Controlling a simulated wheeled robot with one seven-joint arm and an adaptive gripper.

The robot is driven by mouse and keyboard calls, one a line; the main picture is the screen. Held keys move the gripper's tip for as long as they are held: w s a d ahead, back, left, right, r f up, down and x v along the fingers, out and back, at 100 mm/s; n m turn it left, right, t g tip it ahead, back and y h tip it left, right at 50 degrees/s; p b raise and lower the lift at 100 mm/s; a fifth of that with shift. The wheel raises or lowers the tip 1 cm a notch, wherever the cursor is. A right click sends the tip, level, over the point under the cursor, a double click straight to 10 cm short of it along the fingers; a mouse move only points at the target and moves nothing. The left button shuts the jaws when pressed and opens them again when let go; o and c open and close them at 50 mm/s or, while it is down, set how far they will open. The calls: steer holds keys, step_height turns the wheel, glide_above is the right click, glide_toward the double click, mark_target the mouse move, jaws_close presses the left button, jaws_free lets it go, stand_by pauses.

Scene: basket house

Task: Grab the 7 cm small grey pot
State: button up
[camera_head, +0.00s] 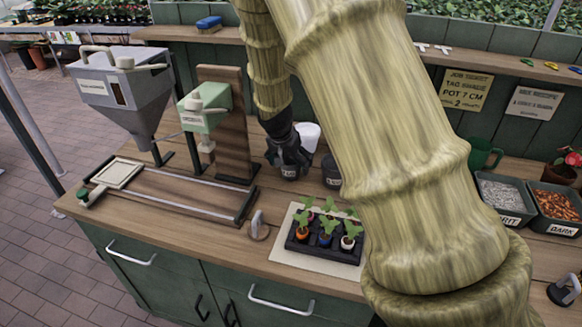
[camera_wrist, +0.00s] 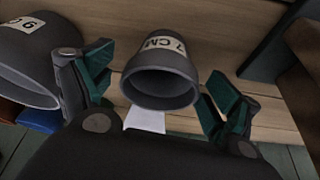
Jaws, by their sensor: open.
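The small grey pot with a "7 CM" label (camera_wrist: 163,75) is in the middle of the wrist view, its open mouth facing the camera. My gripper (camera_wrist: 161,70) is open, with one green-padded finger on each side of this pot. A gap shows between the pot and the right finger; the left finger is closer, and I cannot tell if it touches. In the head view my gripper (camera_head: 288,150) is low over the bench, and a dark labelled pot (camera_head: 288,173) shows at its tips, partly hidden.
A larger grey pot (camera_wrist: 28,60) stands close outside the left finger. In the head view a dark pot (camera_head: 332,172) and a white container (camera_head: 308,135) are right of my gripper. A green dispenser (camera_head: 207,120) is left; a seedling tray (camera_head: 322,262) is in front.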

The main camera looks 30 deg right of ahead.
steer(key=shift+c, duration=0.4)
steer(key=c, duration=0.8)
steer(key=shift+o, duration=0.2)
steer(key=shift+r, duration=0.1)
